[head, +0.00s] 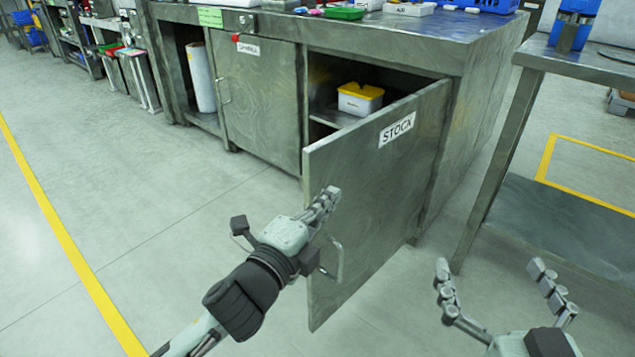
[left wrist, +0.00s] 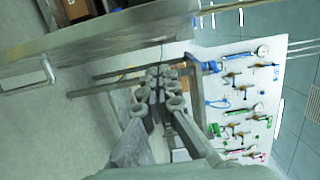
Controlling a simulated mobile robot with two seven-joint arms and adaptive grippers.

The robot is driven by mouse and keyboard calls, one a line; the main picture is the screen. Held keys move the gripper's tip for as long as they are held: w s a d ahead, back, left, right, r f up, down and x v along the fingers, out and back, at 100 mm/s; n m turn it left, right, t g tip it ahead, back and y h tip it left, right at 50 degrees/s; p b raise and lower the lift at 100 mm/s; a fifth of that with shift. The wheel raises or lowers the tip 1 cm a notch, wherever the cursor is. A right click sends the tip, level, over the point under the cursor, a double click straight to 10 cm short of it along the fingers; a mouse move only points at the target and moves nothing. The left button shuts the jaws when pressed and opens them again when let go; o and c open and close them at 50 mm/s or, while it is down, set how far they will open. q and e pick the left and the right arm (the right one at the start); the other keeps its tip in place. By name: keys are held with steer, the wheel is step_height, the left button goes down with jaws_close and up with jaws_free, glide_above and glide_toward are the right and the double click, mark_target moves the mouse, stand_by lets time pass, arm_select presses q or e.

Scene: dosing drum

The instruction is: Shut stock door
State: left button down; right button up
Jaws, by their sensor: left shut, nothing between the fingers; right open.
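The stock door (head: 385,190) is a grey metal panel with a white "STOCK" label (head: 397,129). It stands well open, swung out from the right side of the cabinet (head: 400,45). Its handle (head: 333,258) is low near the free edge, partly hidden behind my left wrist. My left gripper (head: 328,198) is shut and empty, in front of the door near its free edge; whether it touches cannot be told. In the left wrist view the shut fingers (left wrist: 165,80) show below the door panel (left wrist: 110,40). My right gripper (head: 502,285) is open and empty, right of the door.
A white box with a yellow lid (head: 360,98) sits on the shelf inside the open compartment. The neighbouring door (head: 255,95) is shut. A metal table (head: 590,65) stands at the right. Floor left of the door is clear.

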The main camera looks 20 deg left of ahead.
mark_target(317, 185)
arm_select(q)
steer(key=shift+w+a, duration=1.6)
steer(key=shift+w, duration=0.2)
